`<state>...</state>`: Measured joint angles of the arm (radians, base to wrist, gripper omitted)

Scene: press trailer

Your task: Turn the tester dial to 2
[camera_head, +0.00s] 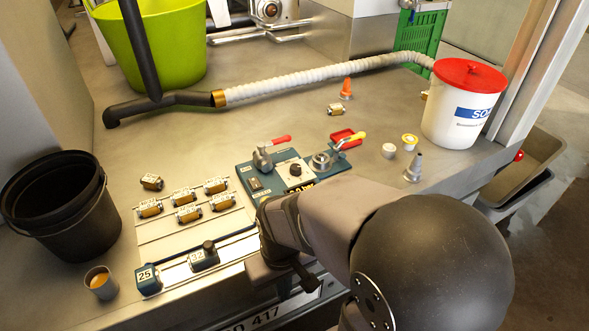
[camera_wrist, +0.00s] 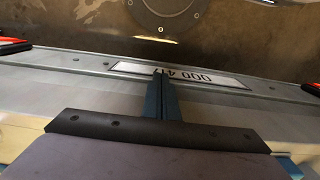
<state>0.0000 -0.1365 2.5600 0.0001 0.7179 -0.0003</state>
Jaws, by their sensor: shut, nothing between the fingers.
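The tester is a teal panel (camera_head: 243,168) on the metal table in the head view. A small black dial (camera_head: 295,170) sits on a white plate in its middle; its pointer setting is too small to read. A display with orange digits (camera_head: 299,187) is below it, partly covered by my arm. The wrist view does not show the tester.
A red-handled valve (camera_head: 268,154) and a yellow-handled valve (camera_head: 335,152) flank the dial. Several small brass fittings (camera_head: 187,213) lie left of the panel. A black bucket (camera_head: 62,205) and a white bucket with red lid (camera_head: 458,110) stand at the sides.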

